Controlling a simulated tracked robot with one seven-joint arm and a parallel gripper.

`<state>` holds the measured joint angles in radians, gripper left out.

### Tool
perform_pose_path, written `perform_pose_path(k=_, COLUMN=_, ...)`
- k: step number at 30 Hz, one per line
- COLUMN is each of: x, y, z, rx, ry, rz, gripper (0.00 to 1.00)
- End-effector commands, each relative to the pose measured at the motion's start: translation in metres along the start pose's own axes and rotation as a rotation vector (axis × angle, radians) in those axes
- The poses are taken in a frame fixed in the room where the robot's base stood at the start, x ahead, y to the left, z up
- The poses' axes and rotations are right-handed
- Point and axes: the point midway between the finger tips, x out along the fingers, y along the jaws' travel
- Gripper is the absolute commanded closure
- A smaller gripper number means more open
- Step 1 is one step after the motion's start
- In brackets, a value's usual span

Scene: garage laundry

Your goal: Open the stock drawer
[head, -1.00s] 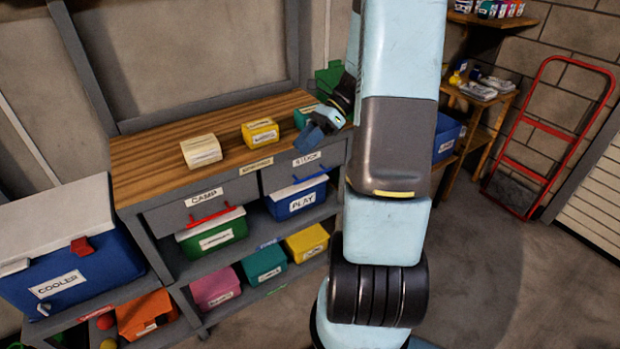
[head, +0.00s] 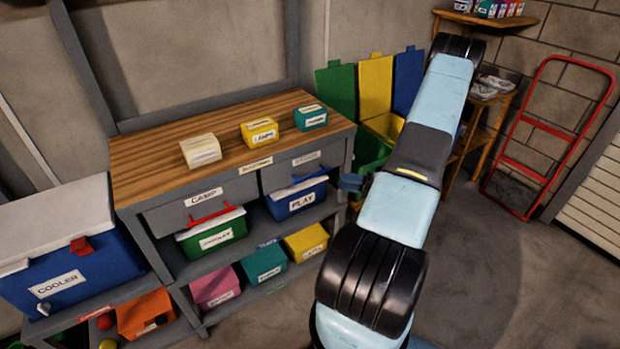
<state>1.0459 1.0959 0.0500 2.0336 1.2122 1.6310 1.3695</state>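The stock drawer (head: 280,176) is the right one of two grey drawers under the wooden worktop, and it looks closed. Its label (head: 306,158) is in shadow now. A blue bar handle (head: 311,180) runs across its front. My gripper (head: 350,183) is small and dark at the right end of the bench, just right of the drawer's handle in the picture. It appears apart from the handle, though depth is hard to judge. My arm covers part of the gripper's mount, and the finger opening cannot be made out.
The camp drawer (head: 170,218) with a red handle is on the left. Play (head: 294,203) and green (head: 212,237) bins stand below. Three small boxes are on the worktop (head: 150,160). Green, yellow and blue lidded bins stand behind my arm.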

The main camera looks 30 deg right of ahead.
Motion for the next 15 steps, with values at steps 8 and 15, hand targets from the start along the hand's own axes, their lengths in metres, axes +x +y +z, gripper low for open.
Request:
perform_pose_path(k=8, x=-0.012, y=-0.02, z=-0.002, rx=0.08, ry=-0.085, rz=0.028, gripper=0.64)
perform_pose_path(k=15, x=0.017, y=-0.019, z=0.0, rx=0.08, ry=-0.083, rz=0.028, gripper=0.64)
